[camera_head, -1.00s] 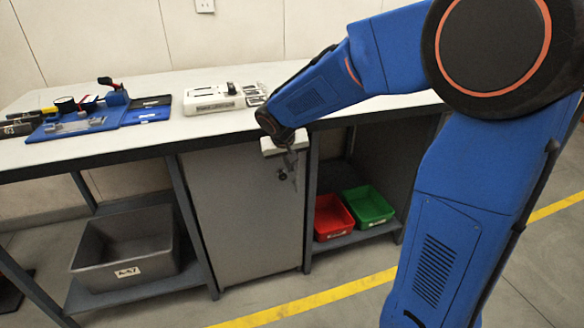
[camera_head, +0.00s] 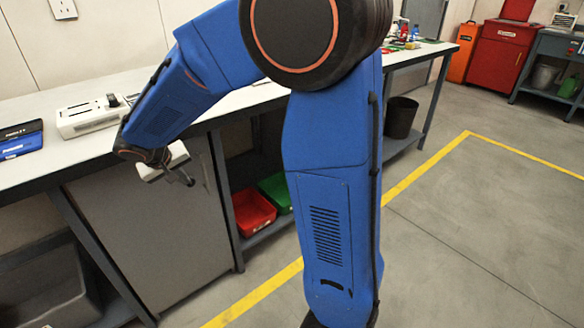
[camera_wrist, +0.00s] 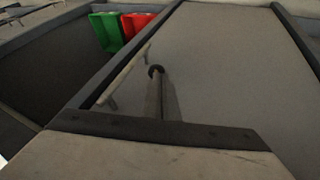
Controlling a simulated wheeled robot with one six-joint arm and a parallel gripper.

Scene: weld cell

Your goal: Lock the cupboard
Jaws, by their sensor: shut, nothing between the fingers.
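The cupboard (camera_head: 150,235) is a grey door under the workbench, and it looks closed. Its slim bar handle (camera_head: 206,172) is near the door's right edge and also shows in the wrist view (camera_wrist: 124,76). My gripper (camera_head: 189,181) is in front of the upper part of the door, left of the handle. In the wrist view my gripper (camera_wrist: 156,73) is shut and empty, with its fingers pointing at the grey door panel (camera_wrist: 225,75). Whether the tips touch the door I cannot tell. The lock and any key are hidden or too small to make out.
The workbench (camera_head: 50,155) overhangs the cupboard, with a white device (camera_head: 92,115) on top. Red (camera_head: 253,212) and green (camera_head: 278,192) bins sit on the shelf to the right. A grey bin (camera_head: 45,295) is at lower left. The floor to the right is open.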

